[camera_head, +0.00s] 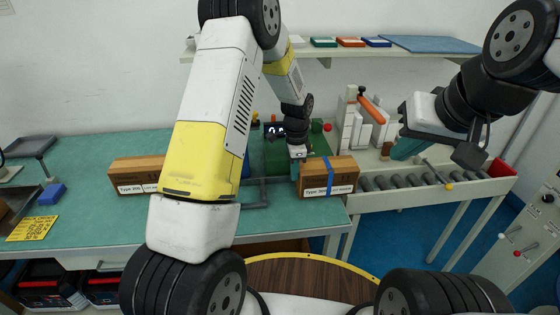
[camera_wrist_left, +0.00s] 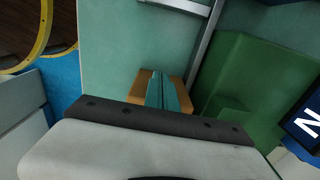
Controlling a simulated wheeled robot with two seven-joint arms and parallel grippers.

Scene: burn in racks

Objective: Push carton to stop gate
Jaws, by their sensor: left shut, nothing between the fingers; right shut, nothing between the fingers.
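A brown carton (camera_head: 342,180) with a blue tape band and a white label stands at the right end of the green table, beside the roller conveyor (camera_head: 400,181). My left gripper (camera_head: 295,167) is shut and empty at the carton's left side. In the left wrist view its closed teal fingers (camera_wrist_left: 162,92) overlap the brown carton (camera_wrist_left: 142,83); I cannot tell whether they touch it. My right gripper (camera_head: 408,149) is shut and empty, raised above the conveyor. A red end piece (camera_head: 499,168) is at the conveyor's far right; I cannot tell whether it is the stop gate.
Another brown carton (camera_head: 125,176) stands on the table (camera_head: 90,220) at the left, partly hidden by my left arm. A grey rail (camera_head: 262,206) and a green fixture (camera_head: 276,158) lie left of the taped carton. White blocks (camera_head: 360,130) stand behind the conveyor. The rollers are clear.

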